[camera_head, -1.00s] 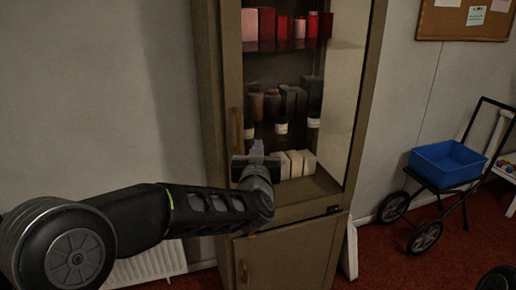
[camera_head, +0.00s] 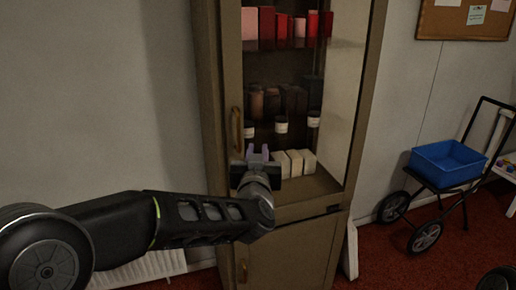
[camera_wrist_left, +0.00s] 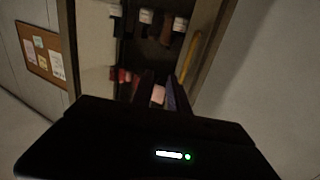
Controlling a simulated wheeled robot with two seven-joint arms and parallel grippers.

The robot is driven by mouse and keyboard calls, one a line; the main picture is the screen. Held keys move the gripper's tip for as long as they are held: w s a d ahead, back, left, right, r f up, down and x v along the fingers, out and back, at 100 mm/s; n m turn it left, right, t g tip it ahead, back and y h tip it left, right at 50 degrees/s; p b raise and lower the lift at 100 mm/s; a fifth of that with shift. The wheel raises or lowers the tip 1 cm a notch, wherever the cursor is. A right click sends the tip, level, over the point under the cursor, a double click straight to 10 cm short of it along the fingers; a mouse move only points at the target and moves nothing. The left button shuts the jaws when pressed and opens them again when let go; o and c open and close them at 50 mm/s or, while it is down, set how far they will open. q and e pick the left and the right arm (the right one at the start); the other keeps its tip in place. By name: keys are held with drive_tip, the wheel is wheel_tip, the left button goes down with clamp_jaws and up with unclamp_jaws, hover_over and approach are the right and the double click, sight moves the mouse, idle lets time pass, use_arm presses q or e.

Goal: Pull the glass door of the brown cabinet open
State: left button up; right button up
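The brown cabinet (camera_head: 212,100) stands in the middle of the head view. Its upper glass door (camera_head: 343,100) looks closed, and the shelves show through it. A vertical gold-brown door handle (camera_head: 237,130) sits on the left side of the door. The handle also shows in the left wrist view (camera_wrist_left: 190,55), to the right of the fingers. My left gripper (camera_head: 257,152) is in front of the door, right of and slightly below the handle. Its two fingers are apart with nothing between them, also in the wrist view (camera_wrist_left: 159,90). My right gripper is not in view.
Red, dark and white goods stand on the shelves. A lower cabinet door with its own handle (camera_head: 243,270) is below. A cart with a blue bin (camera_head: 447,163) stands at the right. A white radiator (camera_head: 140,272) is at the lower left.

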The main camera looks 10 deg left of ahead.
use_arm(q)
drive_tip(key=s, duration=0.2)
drive_tip(key=s+d, duration=0.1)
drive_tip(key=s, duration=0.1)
drive_tip(key=shift+s, duration=0.4)
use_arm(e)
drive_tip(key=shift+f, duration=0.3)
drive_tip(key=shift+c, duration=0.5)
